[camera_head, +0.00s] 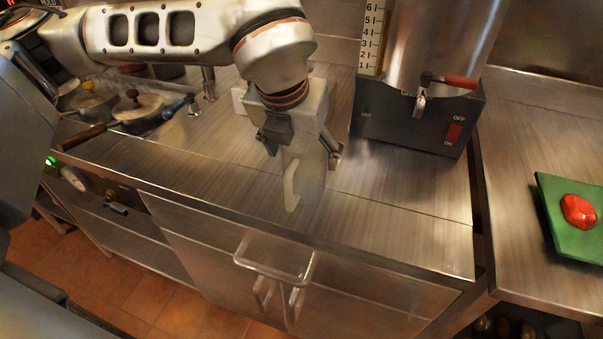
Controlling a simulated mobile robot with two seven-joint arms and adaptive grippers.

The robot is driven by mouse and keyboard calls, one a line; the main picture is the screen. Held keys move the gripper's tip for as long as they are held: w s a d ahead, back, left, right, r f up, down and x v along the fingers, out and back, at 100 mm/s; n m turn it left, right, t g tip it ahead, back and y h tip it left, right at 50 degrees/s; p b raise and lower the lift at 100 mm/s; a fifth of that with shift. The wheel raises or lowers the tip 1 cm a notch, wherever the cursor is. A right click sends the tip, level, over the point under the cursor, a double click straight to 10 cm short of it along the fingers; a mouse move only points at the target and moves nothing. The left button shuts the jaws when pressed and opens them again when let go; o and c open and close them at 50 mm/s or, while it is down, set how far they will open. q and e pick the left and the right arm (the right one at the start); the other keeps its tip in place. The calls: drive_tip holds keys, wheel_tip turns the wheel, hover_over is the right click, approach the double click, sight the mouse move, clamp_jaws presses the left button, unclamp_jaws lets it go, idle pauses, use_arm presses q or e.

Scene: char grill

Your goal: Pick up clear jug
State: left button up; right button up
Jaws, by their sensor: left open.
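The clear jug (305,188) stands on the steel counter (395,205) near its front edge. It is see-through, and its pale handle faces the front. My left gripper (301,148) comes down from above over the jug's upper part. Its fingers are open, one at the left and one at the right of the jug. Whether either finger touches the jug is hard to tell. The gripper hides the jug's top. My right gripper is not in view.
A steel urn with a black base (415,122) and red-handled tap stands behind right. Lidded pots (137,106) sit at the left. A green board (575,238) with a red item (578,211) lies on the right counter.

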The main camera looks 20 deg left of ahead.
use_arm(q)
drive_tip(key=c, duration=1.6)
drive_tip(key=shift+r, duration=0.15)
